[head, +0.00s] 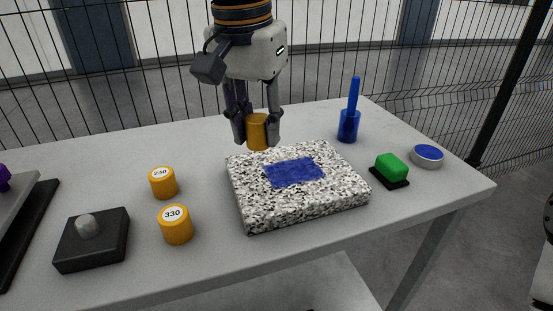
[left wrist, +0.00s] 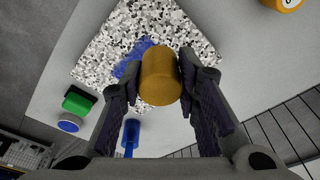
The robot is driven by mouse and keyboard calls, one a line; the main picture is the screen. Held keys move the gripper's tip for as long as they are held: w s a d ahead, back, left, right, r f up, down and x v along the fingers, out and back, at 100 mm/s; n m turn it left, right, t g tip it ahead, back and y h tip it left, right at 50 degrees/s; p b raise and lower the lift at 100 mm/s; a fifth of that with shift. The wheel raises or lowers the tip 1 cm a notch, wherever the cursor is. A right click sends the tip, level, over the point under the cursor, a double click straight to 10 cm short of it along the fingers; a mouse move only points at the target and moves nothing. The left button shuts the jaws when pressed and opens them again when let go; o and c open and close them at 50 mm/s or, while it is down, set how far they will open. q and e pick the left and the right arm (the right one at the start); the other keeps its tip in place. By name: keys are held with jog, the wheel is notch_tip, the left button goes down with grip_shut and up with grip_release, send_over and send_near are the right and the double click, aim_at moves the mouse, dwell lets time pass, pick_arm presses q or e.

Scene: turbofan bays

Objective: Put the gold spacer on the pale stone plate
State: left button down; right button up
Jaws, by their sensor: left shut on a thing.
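The gold spacer (head: 257,134) is a plain gold cylinder, upright between the fingers of my left gripper (head: 258,138). My left gripper is shut on it; the left wrist view shows the spacer (left wrist: 160,77) between both finger pads. The pale stone plate (head: 300,212) is a thick black-and-white speckled slab with a blue patch (head: 293,172) on top. In the head view the spacer is at the plate's back edge. In the left wrist view it covers part of the plate (left wrist: 115,35) and blue patch. The gap under the spacer cannot be judged. My right gripper is not in view.
Two yellow cylinders marked 240 (head: 162,184) and 330 (head: 176,225) stand left of the plate. A black block (head: 95,250) with a grey knob is further left. A blue tool (head: 349,122), green block (head: 391,168) and blue-topped disc (head: 427,157) are at right.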

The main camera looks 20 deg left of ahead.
pick_arm(q)
send_over(273, 175)
notch_tip(273, 175, down, 5)
jog(key=shift+s+a+f, duration=0.1)
jog(key=shift+f, duration=1.55)
jog(key=shift+s+f, duration=0.1)
jog(key=shift+f, duration=0.05)
jog(key=c, duration=1.2)
grip_release()
jog(key=r, duration=0.4)
jog(key=s+r, duration=0.1)
jog(key=r, duration=0.7)
jog(key=shift+s+a+r, duration=0.1)
jog(key=shift+s+a, duration=0.05)
jog(key=shift+s, duration=0.25)
